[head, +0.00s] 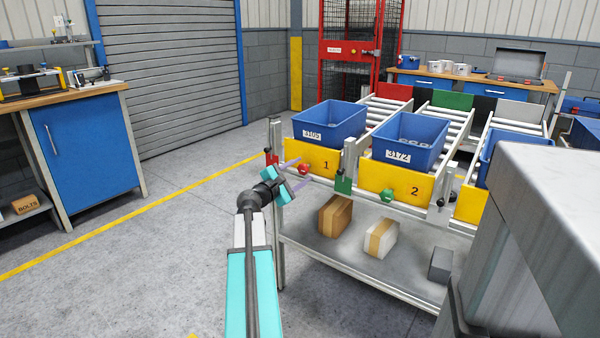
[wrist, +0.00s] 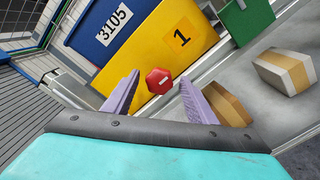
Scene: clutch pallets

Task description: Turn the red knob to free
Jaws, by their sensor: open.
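The red knob (head: 303,168) sits low on the front of the yellow plate marked 1 (head: 322,160). In the wrist view the red knob (wrist: 159,80) is a red, many-sided cap with a pale bar across its face. My gripper (head: 297,175) is in front of lane 1, with its two purple fingers pointing at the plate. In the wrist view my gripper (wrist: 157,85) is open, one finger on each side of the knob as seen from the camera. I cannot tell whether the fingertips reach it. No contact shows.
A blue bin labelled 3105 (head: 330,123) stands behind plate 1. A green knob (head: 387,195) is on plate 2 (head: 405,183), below bin 3172 (head: 408,140). Cartons (head: 335,215) lie on the shelf below. Open floor lies to the left.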

